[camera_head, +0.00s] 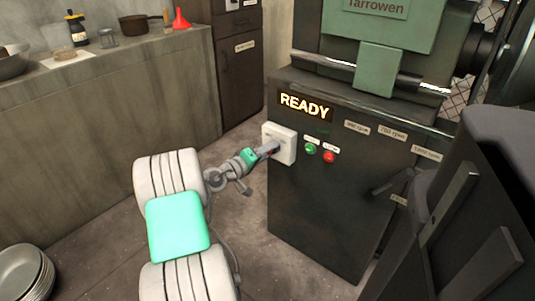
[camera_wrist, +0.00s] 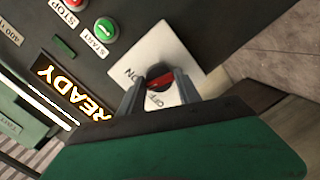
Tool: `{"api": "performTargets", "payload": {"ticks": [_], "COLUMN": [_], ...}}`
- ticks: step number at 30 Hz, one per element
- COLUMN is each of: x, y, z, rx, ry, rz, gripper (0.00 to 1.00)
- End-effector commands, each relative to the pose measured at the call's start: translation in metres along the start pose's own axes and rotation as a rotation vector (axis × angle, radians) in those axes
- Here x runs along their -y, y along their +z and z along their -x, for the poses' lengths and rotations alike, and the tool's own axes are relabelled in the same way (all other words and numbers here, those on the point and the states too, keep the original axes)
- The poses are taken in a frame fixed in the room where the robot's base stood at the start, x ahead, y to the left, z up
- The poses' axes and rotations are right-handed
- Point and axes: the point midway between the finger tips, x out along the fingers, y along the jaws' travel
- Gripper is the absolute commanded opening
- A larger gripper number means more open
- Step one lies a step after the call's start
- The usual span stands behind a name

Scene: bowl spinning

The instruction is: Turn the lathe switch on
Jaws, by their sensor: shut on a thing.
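The lathe switch is a white square plate (camera_head: 288,134) on the left part of the dark lathe cabinet's front. My gripper (camera_head: 272,148) reaches the plate from the left. In the wrist view my gripper (camera_wrist: 160,85) has a finger on each side of the red part and is shut on it. The fingers hide part of the knob, so which label it points at is unclear.
A lit READY sign (camera_head: 304,105) is above the switch. A green START button (camera_head: 310,149) and a red STOP button (camera_head: 329,157) are just right of the plate. A lever (camera_head: 395,182) sticks out farther right. Stacked bowls (camera_head: 22,272) are at lower left.

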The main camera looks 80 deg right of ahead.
Motion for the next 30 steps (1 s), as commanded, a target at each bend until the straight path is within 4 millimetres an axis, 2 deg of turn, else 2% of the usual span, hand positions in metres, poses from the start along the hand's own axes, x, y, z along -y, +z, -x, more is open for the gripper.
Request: {"api": "performTargets", "payload": {"ticks": [6,15,30], "x": [-0.0017,-0.0025,-0.0046], "y": [-0.0001,0.0006,0.0002], "z": [-0.0007,-0.0008,-0.0006], "rx": [-0.017,-0.033,-0.040], "ry": [-0.015,-0.037,-0.049], "rz": [-0.198,-0.404,-0.516], "gripper": [0.00,0.00,0.00]}}
